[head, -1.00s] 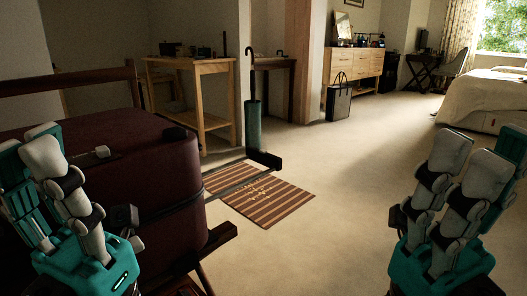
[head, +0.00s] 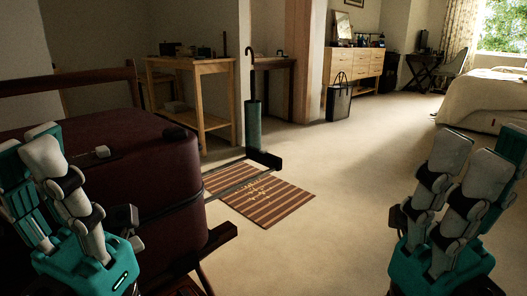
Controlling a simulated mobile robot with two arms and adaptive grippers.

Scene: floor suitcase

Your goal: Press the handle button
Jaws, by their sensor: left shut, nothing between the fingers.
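A dark red suitcase (head: 150,190) lies at the left on a dark wooden stand. On its top is a flat dark strip, which may be the handle, with a small light grey block (head: 102,152), perhaps the button. A dark rounded knob (head: 176,133) sits near the suitcase's far edge. My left gripper (head: 35,147) is shut and empty, in front of the suitcase with fingertips up. The grey block shows just right of its fingers; I cannot tell whether they touch. My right gripper (head: 472,155) stands over bare carpet at the right, fingertips up and apart from the suitcase.
A striped mat (head: 260,199) lies on the floor right of the suitcase. An umbrella stand (head: 254,124), wooden table (head: 190,64) and dark bag (head: 339,103) stand behind. A bed (head: 487,100) is at the far right. Carpet (head: 345,190) in the middle is clear.

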